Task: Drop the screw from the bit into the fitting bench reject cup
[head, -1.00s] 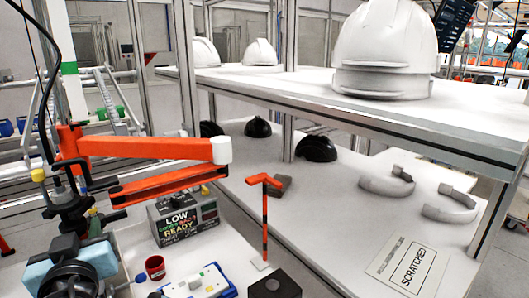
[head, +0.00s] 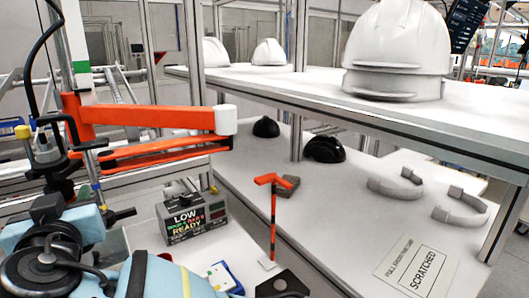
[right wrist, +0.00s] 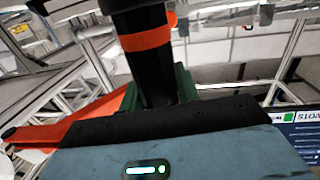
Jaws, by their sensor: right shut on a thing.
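My right gripper (head: 62,192) is at the left of the head view, shut on the dark screwdriver (head: 48,152) that hangs at the orange jointed arm (head: 150,116). In the right wrist view the screwdriver (right wrist: 146,45) is a black cylinder with an orange band, rising from the jaws just beyond my blue gripper body. Its bit and any screw on it are hidden in both views. No reject cup shows now; my own arm covers the front left of the bench. My left gripper is not in view.
A grey box reading LOW and READY (head: 190,217) stands on the white bench. Near it are a blue-edged tray (head: 222,277), a black block (head: 283,284) and an orange-topped post (head: 273,215). A shelf with white helmets (head: 398,50) rises at the right.

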